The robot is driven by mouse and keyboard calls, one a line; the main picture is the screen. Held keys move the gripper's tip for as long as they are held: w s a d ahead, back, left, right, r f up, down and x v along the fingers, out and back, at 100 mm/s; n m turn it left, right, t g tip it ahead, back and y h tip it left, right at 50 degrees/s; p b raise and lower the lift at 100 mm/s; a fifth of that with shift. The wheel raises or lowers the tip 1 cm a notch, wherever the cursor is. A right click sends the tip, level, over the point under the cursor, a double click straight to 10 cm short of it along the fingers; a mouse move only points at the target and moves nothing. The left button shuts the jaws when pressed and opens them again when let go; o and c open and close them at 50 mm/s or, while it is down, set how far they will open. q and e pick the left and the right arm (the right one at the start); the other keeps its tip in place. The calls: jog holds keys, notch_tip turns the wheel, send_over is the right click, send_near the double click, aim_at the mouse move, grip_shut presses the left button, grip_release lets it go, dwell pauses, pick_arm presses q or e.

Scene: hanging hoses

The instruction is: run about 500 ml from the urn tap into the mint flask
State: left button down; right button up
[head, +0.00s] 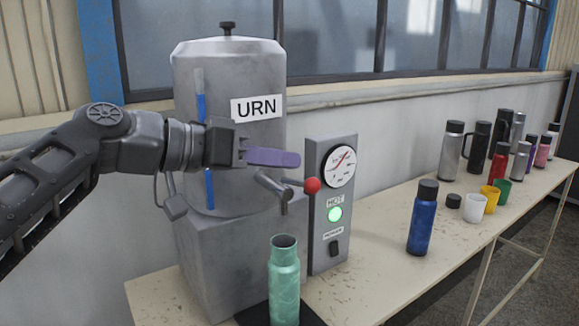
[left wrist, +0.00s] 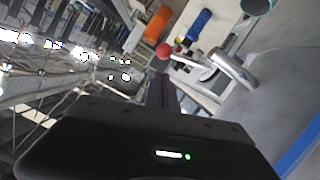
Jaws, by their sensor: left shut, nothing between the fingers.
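The grey urn (head: 228,80) stands on a block at the left of the bench, with a blue sight tube on its front. Its tap (head: 272,186) has a lever ending in a red ball (head: 312,185), which also shows in the left wrist view (left wrist: 163,51). The mint flask (head: 284,285) stands upright and open below the spout; its rim shows in the left wrist view (left wrist: 257,5). No stream shows between spout and flask; the level inside is hidden. My left gripper (head: 296,159), with purple fingers, is shut and empty, just above the lever. My right gripper is out of view.
A grey panel (head: 320,225) with a dial (head: 341,167) and lit green HOT lamp (head: 334,214) stands right of the tap. A capped blue flask (head: 421,222), several cups and more flasks stand farther right on the bench (head: 375,280). A dark mat lies under the mint flask.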

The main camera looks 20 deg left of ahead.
pick_arm(q)
jog(key=shift+w+d+f, duration=0.1)
jog(key=shift+d+f, duration=0.55)
jog(key=shift+f, duration=0.35)
jog(key=shift+s+d+f+m+t+y+b, duration=0.25)
jog(key=shift+f+m+b, duration=0.6)
jog(key=shift+b, duration=1.2)
jog(key=shift+s+d+f+m+t+y+b, duration=0.1)
jog(key=shift+f+m+t+y+b, duration=0.5)
jog(key=shift+b, duration=1.4)
jog(key=shift+s+d+f+m+g+y+b, duration=0.1)
jog(key=shift+s+d+f+m+y+b, duration=0.1)
jog(key=shift+f+m+b, duration=1.35)
jog(key=shift+r+n+b, duration=0.5)
dwell(0.9)
